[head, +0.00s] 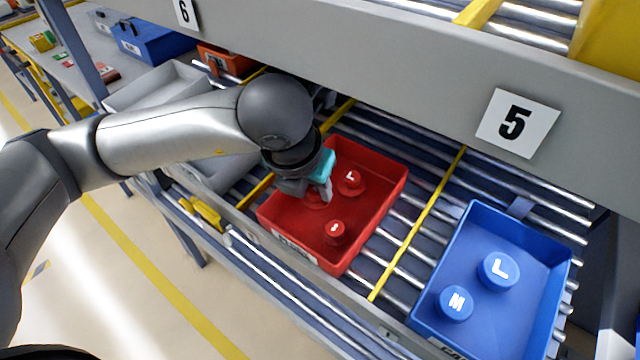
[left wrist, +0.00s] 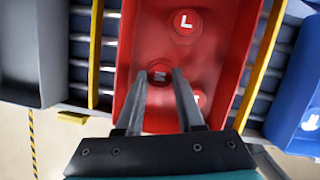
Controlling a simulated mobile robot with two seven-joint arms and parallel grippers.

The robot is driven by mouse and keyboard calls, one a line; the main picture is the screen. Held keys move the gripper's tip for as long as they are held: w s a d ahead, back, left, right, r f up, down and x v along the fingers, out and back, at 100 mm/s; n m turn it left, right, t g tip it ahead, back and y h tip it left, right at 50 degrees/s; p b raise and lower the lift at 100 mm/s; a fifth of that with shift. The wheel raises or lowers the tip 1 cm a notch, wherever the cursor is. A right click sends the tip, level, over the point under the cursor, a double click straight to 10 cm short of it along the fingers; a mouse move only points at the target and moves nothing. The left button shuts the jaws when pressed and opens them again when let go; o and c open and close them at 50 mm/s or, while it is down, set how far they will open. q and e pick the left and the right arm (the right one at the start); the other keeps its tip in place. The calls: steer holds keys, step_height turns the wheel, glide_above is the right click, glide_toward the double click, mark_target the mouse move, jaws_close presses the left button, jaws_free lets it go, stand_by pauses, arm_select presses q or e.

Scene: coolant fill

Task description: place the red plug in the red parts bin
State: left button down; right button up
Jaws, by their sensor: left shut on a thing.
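The red parts bin (head: 391,192) sits on the roller rack and also fills the middle of the left wrist view (left wrist: 226,45). My left gripper (head: 326,194) reaches down inside it, its fingers (left wrist: 160,92) shut on a red plug (left wrist: 160,73). That plug is low in the bin and mostly hidden by the gripper in the head view; I cannot tell whether it touches the floor. A red plug marked L (head: 351,182) and a smaller one marked S (head: 335,232) stand in the same bin. My right gripper is not in view.
A blue bin (head: 552,262) with blue plugs L (head: 498,271) and M (head: 454,303) stands at right. A grey bin (head: 237,172) is at left. Yellow divider strips (head: 421,222) separate the lanes. A grey beam with a 5 sign (head: 516,122) crosses above.

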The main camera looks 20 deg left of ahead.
arm_select(q)
steer(key=shift+w+d+f, duration=0.1)
steer(key=shift+w+f, duration=1.05)
steer(key=shift+w, duration=0.25)
steer(key=c, duration=0.5)
jaws_free()
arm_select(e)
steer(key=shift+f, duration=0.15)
arm_select(q)
steer(key=shift+r, duration=0.1)
